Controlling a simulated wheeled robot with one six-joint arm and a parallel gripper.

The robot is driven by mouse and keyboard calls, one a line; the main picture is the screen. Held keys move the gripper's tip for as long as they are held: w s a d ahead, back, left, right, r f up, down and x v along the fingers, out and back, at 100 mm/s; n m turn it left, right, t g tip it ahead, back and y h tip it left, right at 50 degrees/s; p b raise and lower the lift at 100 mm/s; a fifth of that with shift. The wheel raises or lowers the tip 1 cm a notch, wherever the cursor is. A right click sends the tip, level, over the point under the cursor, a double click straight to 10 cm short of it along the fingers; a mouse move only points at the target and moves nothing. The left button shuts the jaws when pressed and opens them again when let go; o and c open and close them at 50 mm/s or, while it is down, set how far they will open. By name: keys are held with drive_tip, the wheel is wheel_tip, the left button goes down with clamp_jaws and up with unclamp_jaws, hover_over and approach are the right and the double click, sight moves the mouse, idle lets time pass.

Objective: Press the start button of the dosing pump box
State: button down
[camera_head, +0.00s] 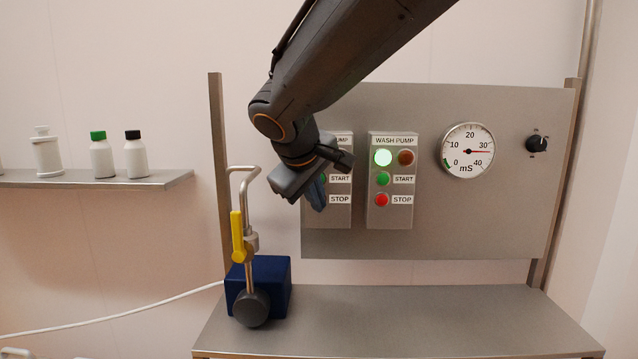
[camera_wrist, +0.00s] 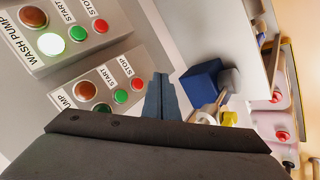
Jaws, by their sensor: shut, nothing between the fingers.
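The left pump box (camera_head: 341,215) is on the grey panel; only "PUMP" of its title shows, so I cannot read its full name. My arm hides its left part in the head view. In the wrist view this box (camera_wrist: 145,68) shows a brown lamp, a dark unlit lamp, the green start button (camera_wrist: 120,96) and the red stop button (camera_wrist: 136,83). My gripper (camera_head: 317,208) is shut and empty, in front of the box's lower left. In the wrist view its blue fingers (camera_wrist: 160,82) are beside the box, past the stop end. I see no contact with a button.
The wash pump box (camera_head: 392,218) is to the right, its green lamp lit. A gauge (camera_head: 468,151) and black knob (camera_head: 537,144) are farther right. A bent pipe with a yellow handle (camera_head: 238,237) stands at the left by a blue block (camera_head: 275,275).

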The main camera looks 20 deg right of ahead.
drive_tip(key=shift+w+a+r, duration=0.1)
drive_tip(key=shift+w+r, duration=0.1)
drive_tip(key=shift+r, duration=0.3)
drive_tip(key=shift+w+r, duration=0.2)
drive_tip(key=shift+r, duration=0.3)
drive_tip(key=w+d+p, duration=0.1)
drive_tip(key=w+d, duration=0.1)
drive_tip(key=w, duration=0.6)
drive_tip(key=shift+w+d, duration=0.2)
drive_tip(key=shift+d, duration=0.15)
drive_tip(key=shift+w, duration=0.15)
idle(1.3)
drive_tip(key=shift+w+d, duration=0.15)
drive_tip(key=shift+w, duration=0.1)
drive_tip(key=shift+w+d, duration=0.1)
drive_tip(key=shift+w, duration=0.25)
idle(0.7)
drive_tip(key=shift+s, duration=0.15)
drive_tip(key=shift+s+a+b, duration=0.25)
drive_tip(key=shift+s+b, duration=0.05)
drive_tip(key=shift+s, duration=0.35)
